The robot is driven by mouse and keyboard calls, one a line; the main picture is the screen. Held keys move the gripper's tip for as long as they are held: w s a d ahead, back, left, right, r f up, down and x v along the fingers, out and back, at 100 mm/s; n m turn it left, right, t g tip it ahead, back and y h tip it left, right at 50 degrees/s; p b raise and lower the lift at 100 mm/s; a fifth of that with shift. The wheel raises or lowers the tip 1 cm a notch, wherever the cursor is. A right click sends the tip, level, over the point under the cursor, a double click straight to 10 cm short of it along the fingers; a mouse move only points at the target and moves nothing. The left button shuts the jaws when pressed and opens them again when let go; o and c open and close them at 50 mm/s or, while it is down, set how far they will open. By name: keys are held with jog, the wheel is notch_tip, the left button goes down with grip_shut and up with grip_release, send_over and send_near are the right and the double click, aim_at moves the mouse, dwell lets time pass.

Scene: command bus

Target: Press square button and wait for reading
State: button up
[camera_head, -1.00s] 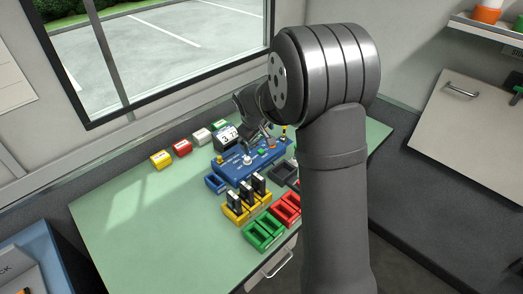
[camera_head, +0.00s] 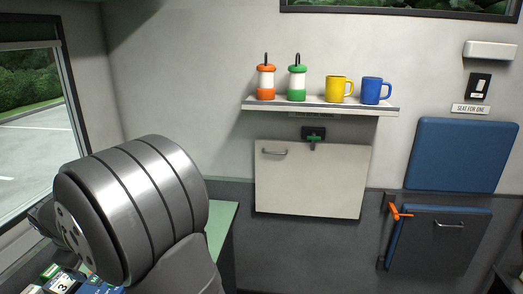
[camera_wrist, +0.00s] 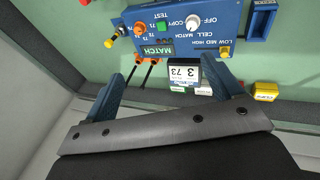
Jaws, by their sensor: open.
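The blue command panel (camera_wrist: 205,28) shows upside down in the wrist view. The display (camera_wrist: 185,73) shows digits that look like 3 73. My gripper (camera_wrist: 172,76) is open, with its blue fingers apart below the panel in the picture. I cannot tell whether either finger touches anything; no finger covers the square button. In the head view, my arm hides most of the panel, and part of the display (camera_head: 62,284) shows at the lower left.
Two dark rods (camera_wrist: 146,72) with orange ends lie near the left finger. In the head view, a shelf (camera_head: 320,106) holds bottles and mugs, above a pale flap (camera_head: 310,180). A blue folding seat (camera_head: 460,155) is at right.

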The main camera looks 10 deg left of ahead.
grip_shut()
dwell(1.4)
